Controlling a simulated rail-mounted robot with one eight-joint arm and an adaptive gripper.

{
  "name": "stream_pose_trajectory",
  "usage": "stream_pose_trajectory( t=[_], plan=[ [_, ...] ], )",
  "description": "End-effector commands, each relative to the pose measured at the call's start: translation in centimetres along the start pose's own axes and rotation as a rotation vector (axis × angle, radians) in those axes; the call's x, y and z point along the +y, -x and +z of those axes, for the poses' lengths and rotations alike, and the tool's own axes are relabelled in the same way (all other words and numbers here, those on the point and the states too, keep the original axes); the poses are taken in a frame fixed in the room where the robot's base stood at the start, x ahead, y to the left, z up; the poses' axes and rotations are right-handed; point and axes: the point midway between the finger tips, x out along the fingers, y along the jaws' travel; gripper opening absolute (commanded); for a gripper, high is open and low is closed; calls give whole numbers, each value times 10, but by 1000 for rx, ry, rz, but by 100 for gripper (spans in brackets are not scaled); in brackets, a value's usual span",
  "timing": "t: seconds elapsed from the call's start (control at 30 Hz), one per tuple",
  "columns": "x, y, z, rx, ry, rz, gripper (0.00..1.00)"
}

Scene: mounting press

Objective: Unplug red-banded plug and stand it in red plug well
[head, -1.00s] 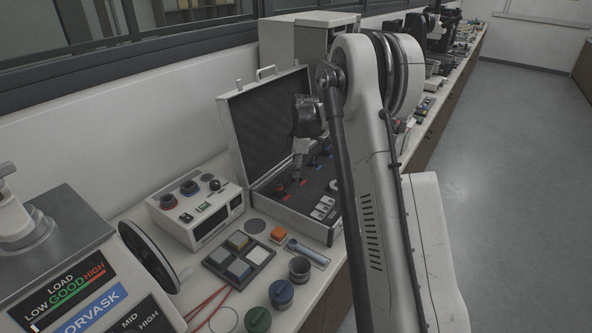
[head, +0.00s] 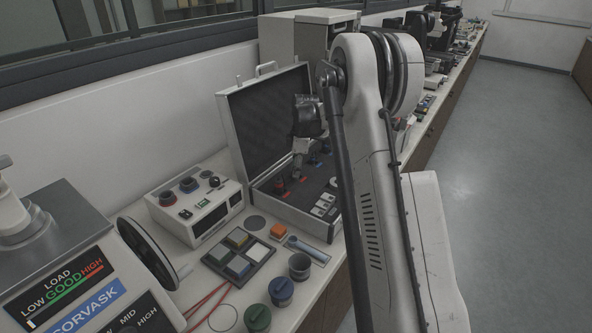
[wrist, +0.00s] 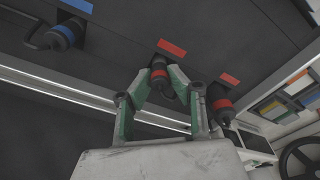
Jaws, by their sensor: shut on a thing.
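My gripper (wrist: 161,85) has green fingers and is shut on a dark plug with a red band (wrist: 159,75), close to a red label (wrist: 172,47). I cannot tell whether the plug's hidden end is seated in or clear of the surface. A second red-banded plug (wrist: 221,105) stands to the right by another red label (wrist: 229,79). In the head view my gripper (head: 298,172) is low over the open case (head: 290,213), where small red marks (head: 280,187) show.
A blue-banded plug (wrist: 64,36) stands at the left of the wrist view by a blue label (wrist: 77,4). The case's raised lid (head: 265,115) is behind my gripper. A white box with red and blue rings (head: 196,208) and a tray of coloured pads (head: 239,255) stand nearby.

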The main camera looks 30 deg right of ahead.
Motion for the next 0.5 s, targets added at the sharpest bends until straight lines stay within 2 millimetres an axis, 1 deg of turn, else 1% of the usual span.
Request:
stream_pose_trajectory(
  t=[0.2, 0.23, 0.3, 0.37, 0.4, 0.5],
  plan=[
    [0, -4, 0, 0, 0, 0, 0],
    [0, -3, 0, 0, 0, 0, 20],
    [0, -3, 0, 0, 0, 0, 29],
    [0, -3, 0, 0, 0, 0, 37],
    [0, -3, 0, 0, 0, 0, 39],
    [0, -3, 0, 0, 0, 0, 39]
  ],
)
